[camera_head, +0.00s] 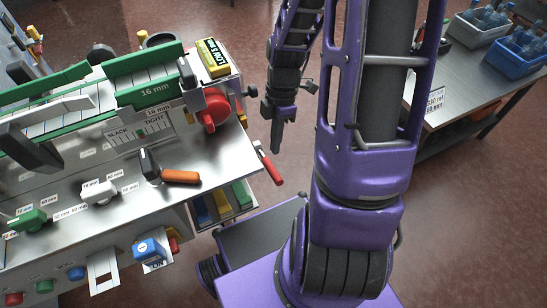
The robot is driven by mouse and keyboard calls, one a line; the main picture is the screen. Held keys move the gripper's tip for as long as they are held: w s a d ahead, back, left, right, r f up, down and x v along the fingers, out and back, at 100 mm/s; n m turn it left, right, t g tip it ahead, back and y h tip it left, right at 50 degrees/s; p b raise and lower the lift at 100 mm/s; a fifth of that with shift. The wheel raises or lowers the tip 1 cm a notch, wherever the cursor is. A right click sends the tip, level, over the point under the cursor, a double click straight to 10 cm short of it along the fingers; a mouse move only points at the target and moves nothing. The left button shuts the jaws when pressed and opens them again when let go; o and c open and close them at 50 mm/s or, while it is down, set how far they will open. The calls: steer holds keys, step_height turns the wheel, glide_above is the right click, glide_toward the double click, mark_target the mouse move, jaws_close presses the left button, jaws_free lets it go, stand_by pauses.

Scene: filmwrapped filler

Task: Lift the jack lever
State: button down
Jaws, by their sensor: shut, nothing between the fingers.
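A lever with a red grip (269,166) sticks out at the right edge of the grey machine (120,215) and slants down to the right. Another lever with an orange handle (180,177) lies nearly level on the machine's top. No label shows which of them is the jack lever. My gripper (277,150) points down, shut and empty, just right of the machine's edge. In the picture its tips are just above the red grip, apart from it; the depth between them is hard to judge.
A red knob (214,110) and a yellow label block (213,58) stand at the machine's right end. Green rails (150,93) run along its back. Red-brown floor lies between.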

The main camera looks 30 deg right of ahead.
mark_target(272, 167)
steer(key=x, duration=0.5)
steer(key=shift+f, duration=0.1)
steer(key=shift+f+b, duration=0.2)
steer(key=shift+b, duration=0.3)
